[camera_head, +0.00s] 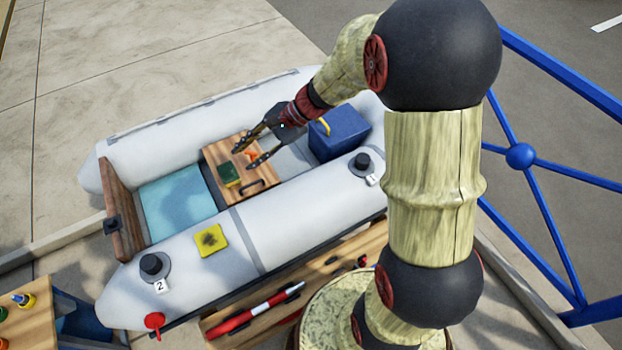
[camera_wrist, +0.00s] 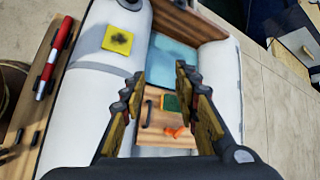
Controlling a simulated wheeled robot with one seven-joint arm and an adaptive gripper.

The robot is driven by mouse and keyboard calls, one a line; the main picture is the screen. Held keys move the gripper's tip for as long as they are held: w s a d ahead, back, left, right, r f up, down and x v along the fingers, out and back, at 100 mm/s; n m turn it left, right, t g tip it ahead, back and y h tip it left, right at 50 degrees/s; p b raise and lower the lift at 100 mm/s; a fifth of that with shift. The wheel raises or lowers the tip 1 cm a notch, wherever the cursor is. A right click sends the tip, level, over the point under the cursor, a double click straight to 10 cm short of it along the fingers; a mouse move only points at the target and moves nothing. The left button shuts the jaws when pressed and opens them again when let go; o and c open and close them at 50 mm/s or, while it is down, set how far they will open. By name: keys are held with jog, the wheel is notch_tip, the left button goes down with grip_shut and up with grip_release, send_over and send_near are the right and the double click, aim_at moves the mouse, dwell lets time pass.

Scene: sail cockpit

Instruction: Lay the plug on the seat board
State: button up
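The wooden seat board (camera_head: 217,154) lies across the grey inflatable boat; it also shows in the wrist view (camera_wrist: 165,119). A small orange piece (camera_wrist: 175,131), which looks like the plug, lies on the board; in the head view it shows as an orange spot (camera_head: 251,153) between my fingers. My gripper (camera_head: 243,158) is open over the board, its two fingers wide apart in the wrist view (camera_wrist: 160,78). Nothing shows between the fingertips. Whether the fingers touch the board cannot be told.
A green sponge-like block (camera_head: 229,174) and a black handle (camera_head: 252,189) are on the board. A blue box (camera_head: 339,134) stands to the right in the boat. A yellow patch (camera_head: 211,240) and black valves sit on the near tube. A red-and-white tool (camera_head: 255,311) lies in front.

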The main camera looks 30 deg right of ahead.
jog(key=s+d+r+n+h, duration=0.1)
jog(key=s+r+n+h, duration=0.2)
jog(key=s, duration=0.5)
jog(key=s+d+r+n+t+h, duration=0.1)
jog(key=s+d+r+n+h, duration=0.1)
jog(key=s+r+n, duration=0.4)
jog(key=s+d+r+n+t+h, duration=0.1)
jog(key=s+r+n+h, duration=0.3)
jog(key=s, duration=0.6)
jog(key=shift+d+r+n, duration=0.35)
jog(key=shift+d+n, duration=0.05)
jog(key=shift+d, duration=0.15)
